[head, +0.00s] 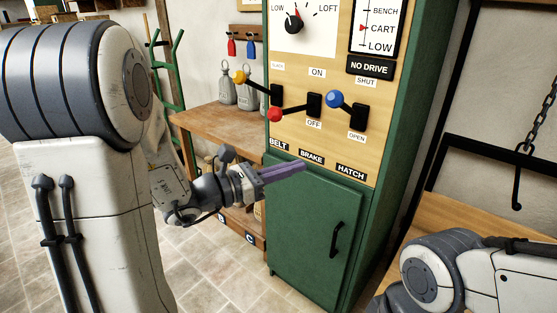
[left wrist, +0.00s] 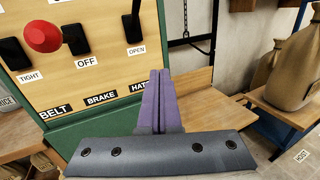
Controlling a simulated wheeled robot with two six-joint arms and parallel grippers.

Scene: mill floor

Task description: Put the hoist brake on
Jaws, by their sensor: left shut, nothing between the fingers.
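The brake lever is the middle one on the panel. Its red knob (head: 275,115) sticks out and hangs lower than its black slot (head: 314,105), towards the OFF label (head: 314,124); the ON label (head: 317,72) is above. In the left wrist view the red knob (left wrist: 43,36) is at the upper left. My left gripper (head: 303,166) has purple fingers, shut and empty, in front of the panel's lower edge near the BRAKE label (head: 311,157), below and apart from the red knob. Its fingers (left wrist: 158,80) point up in the left wrist view. My right gripper is out of view.
The yellow belt knob (head: 239,77) is left of the brake lever, and the blue hatch knob (head: 334,99) is close on its right. A green cabinet door (head: 315,220) is below. A wooden bench (head: 220,130) stands left; a hook (head: 517,190) hangs at right.

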